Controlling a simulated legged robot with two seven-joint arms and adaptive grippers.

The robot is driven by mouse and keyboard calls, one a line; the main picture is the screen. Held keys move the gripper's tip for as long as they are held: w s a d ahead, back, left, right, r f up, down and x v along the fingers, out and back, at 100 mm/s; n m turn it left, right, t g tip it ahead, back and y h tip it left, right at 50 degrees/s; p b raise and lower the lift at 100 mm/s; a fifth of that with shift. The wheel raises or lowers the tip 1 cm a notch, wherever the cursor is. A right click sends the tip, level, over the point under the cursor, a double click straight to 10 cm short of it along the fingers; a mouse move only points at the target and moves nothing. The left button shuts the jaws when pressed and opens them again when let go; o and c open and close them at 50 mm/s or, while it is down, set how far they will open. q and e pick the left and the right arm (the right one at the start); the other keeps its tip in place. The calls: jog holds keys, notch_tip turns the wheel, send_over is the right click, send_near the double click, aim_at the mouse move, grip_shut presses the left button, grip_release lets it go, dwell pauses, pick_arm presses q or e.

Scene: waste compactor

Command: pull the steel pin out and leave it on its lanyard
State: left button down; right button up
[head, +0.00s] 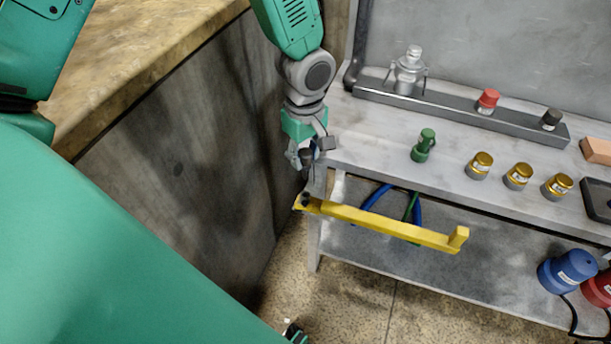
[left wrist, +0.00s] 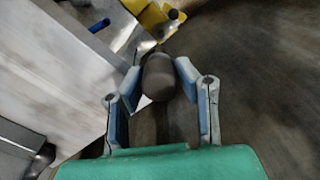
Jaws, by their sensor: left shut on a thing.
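My left gripper (head: 306,158) is at the front left corner of the grey bench, just above the left end of a yellow bar (head: 385,222). In the left wrist view, my left gripper (left wrist: 157,78) has its blue-padded fingers on both sides of a dark grey rounded knob (left wrist: 158,78). It is shut on this knob. I cannot tell if the knob belongs to the steel pin. A small silver piece (left wrist: 172,14) shows by the yellow part beyond it. No lanyard can be made out.
The grey bench (head: 450,188) carries a green fitting (head: 424,146), several gold-capped jars and a rail with a silver valve (head: 409,68). Blue (head: 568,270) and red plugs sit on the lower shelf. A wooden-topped counter (head: 140,60) stands at left.

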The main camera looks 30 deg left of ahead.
pick_arm(q)
jog(key=shift+r+p, duration=2.45)
jog(key=shift+r, duration=0.2)
jog(key=shift+w, duration=0.1)
jog(key=shift+w+d+p, duration=0.1)
jog(key=shift+w+d, duration=0.25)
jog(key=shift+w, duration=0.9)
jog(key=shift+w+d+p, duration=0.1)
jog(key=shift+w+d, duration=0.2)
jog(key=shift+w, duration=0.9)
jog(key=shift+w+d+p, duration=0.1)
jog(key=shift+w+d, duration=0.25)
jog(key=shift+w, duration=0.9)
jog(key=shift+w+d, duration=0.2)
jog(key=shift+w, duration=0.65)
jog(key=shift+w+d, duration=0.25)
jog(key=shift+w, duration=0.55)
jog(key=shift+w+d, duration=0.2)
jog(key=shift+w, duration=0.65)
jog(key=shift+f, duration=0.2)
jog(key=shift+f, duration=0.3)
jog(key=c, duration=1.1)
grip_release()
